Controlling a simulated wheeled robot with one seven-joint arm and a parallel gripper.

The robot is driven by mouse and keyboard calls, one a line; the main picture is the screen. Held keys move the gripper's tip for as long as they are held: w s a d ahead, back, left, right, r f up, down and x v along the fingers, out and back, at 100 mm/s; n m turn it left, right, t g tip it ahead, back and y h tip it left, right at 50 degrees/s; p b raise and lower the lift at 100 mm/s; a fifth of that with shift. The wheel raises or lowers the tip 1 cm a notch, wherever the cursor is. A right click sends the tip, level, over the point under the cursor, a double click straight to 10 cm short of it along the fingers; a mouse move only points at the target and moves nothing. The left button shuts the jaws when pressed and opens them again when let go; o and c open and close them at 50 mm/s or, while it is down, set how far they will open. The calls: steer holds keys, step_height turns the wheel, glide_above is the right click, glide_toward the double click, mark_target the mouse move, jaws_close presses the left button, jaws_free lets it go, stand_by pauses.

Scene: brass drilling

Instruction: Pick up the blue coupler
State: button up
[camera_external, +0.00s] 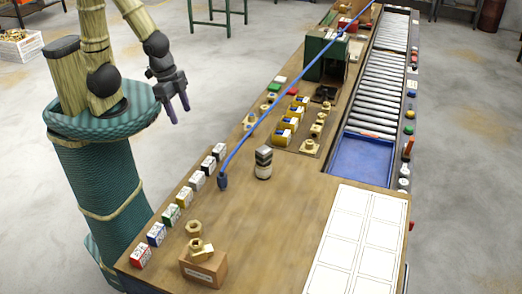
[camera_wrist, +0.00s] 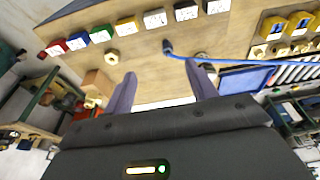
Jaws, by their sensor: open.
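The blue coupler (camera_external: 223,181) is a dark blue fitting at the near end of a long blue hose (camera_external: 290,87). It rests on the wooden bench top, left of a grey and white stacked cylinder. In the wrist view the coupler (camera_wrist: 168,48) shows ahead of the fingers, near the middle, with the hose leading off right. My gripper (camera_external: 180,112) is open and empty, up and to the left of the bench, well apart from the coupler. Its two purple fingers (camera_wrist: 163,75) are spread in the wrist view.
A row of small coloured boxes (camera_external: 172,215) lines the bench's left edge. The stacked cylinder (camera_external: 263,163) stands right of the coupler. A cardboard box (camera_external: 205,268) with brass parts is at the front. Brass fittings (camera_external: 285,137) and a green machine (camera_external: 322,60) are farther back. Bare wood lies in front.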

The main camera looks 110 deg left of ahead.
steer(key=n+h+b, duration=1.1)
steer(key=n+h, duration=0.2)
steer(key=n, duration=0.7)
glide_toward(224, 173)
steer(key=a, duration=0.3)
steer(key=s+a, duration=0.1)
steer(key=shift+a+r, duration=0.15)
steer(key=shift+r, duration=0.2)
steer(key=p+x, duration=0.3)
steer(key=x, duration=0.9)
steer(key=shift+d, duration=0.2)
steer(key=shift+r, duration=0.1)
